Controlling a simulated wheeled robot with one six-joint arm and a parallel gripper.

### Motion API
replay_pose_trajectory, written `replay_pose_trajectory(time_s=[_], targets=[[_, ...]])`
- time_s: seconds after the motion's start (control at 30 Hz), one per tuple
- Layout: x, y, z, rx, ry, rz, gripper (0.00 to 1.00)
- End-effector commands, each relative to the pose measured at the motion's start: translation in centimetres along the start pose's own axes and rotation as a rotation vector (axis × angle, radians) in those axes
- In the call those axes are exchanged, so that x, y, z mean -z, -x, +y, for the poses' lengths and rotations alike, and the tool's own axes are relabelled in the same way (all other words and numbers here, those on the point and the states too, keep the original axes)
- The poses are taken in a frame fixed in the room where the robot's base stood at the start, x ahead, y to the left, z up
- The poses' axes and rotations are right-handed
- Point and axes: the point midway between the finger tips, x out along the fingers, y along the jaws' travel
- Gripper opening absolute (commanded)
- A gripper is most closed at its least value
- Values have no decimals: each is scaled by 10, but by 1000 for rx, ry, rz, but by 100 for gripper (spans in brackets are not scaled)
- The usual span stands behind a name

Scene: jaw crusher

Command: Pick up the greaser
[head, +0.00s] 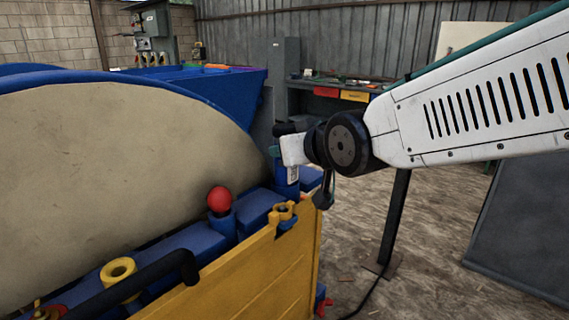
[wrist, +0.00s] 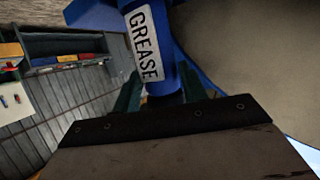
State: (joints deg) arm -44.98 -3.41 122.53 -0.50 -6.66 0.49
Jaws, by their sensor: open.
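The greaser (wrist: 148,45) is a blue cylinder with a white label reading GREASE. It fills the upper middle of the wrist view. In the head view the greaser (head: 287,189) stands on the blue edge of the crusher, partly hidden by my wrist. My gripper (wrist: 158,82) is open, with a green finger on either side of the greaser's body in the wrist view. I cannot tell whether the fingers touch it. In the head view a bit of a green finger of my gripper (head: 275,152) shows beside the greaser; the rest is hidden.
A red ball knob (head: 220,199) and a yellow ring fitting (head: 283,212) are close by on the crusher. A yellow panel (head: 255,275) forms its near side, and a large beige wheel face (head: 120,160) rises at left. A bench with red and yellow bins (head: 354,96) stands behind.

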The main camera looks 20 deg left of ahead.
Motion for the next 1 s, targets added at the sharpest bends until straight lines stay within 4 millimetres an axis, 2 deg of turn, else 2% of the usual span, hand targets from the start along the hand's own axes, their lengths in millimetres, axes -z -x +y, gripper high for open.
replay_pose_trajectory(time_s=[0.1,0.2,0.47,0.5,0.63,0.87,1.0], targets=[[0,-19,0,0,0,-1,42],[-1,-27,0,-1,0,-2,42],[0,-30,0,-1,0,0,42],[0,-30,0,-1,0,0,37],[0,-30,0,0,0,-1,1],[2,-29,0,0,0,2,0],[13,-25,0,-1,0,5,0]])
